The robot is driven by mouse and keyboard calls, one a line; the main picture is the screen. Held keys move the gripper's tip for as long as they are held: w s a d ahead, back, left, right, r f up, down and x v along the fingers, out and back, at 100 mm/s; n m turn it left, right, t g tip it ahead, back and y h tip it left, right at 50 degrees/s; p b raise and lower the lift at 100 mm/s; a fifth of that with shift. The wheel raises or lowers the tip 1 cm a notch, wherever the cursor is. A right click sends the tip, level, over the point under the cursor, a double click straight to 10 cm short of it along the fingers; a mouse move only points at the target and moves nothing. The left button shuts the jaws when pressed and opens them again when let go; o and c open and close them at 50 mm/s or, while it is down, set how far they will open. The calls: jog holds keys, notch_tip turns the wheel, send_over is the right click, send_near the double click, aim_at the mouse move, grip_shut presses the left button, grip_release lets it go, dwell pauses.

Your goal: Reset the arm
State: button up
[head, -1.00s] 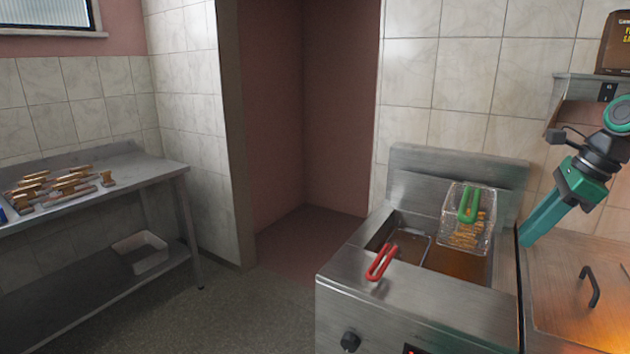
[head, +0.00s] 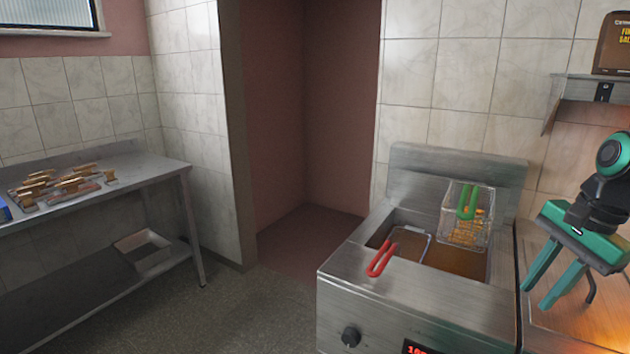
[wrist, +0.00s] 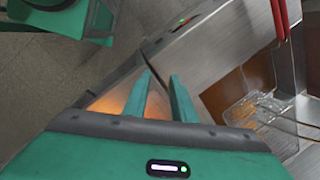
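My gripper (head: 538,293) is green and hangs to the right of the fryer (head: 395,310), over the metal surface beside it. Its two fingers are apart with nothing between them. The wrist view also shows the gripper (wrist: 161,84) with its fingers parted and empty. My arm comes in from the right edge of the head view.
A basket with a green handle (head: 467,203) holds golden food at the fryer's right well. A red handle (head: 381,259) shows at the left well. A steel table (head: 150,179) with several wooden-handled items stands far left. A shelf (head: 580,89) holds a brown box (head: 612,45).

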jog(key=s+f+n+g, duration=0.1)
jog(key=s+f+n, duration=0.2)
jog(key=s, duration=0.3)
jog(key=s+a+f+n+h, duration=0.1)
jog(key=s+f+n, duration=0.2)
jog(key=s+n, duration=0.2)
jog(key=shift+s+f+n+g, duration=0.3)
jog(key=shift+s+g, duration=0.1)
jog(key=shift+s, duration=0.75)
jog(key=shift+o, duration=1.1)
jog(key=shift+s+a+f, duration=0.1)
jog(key=shift+s, duration=0.25)
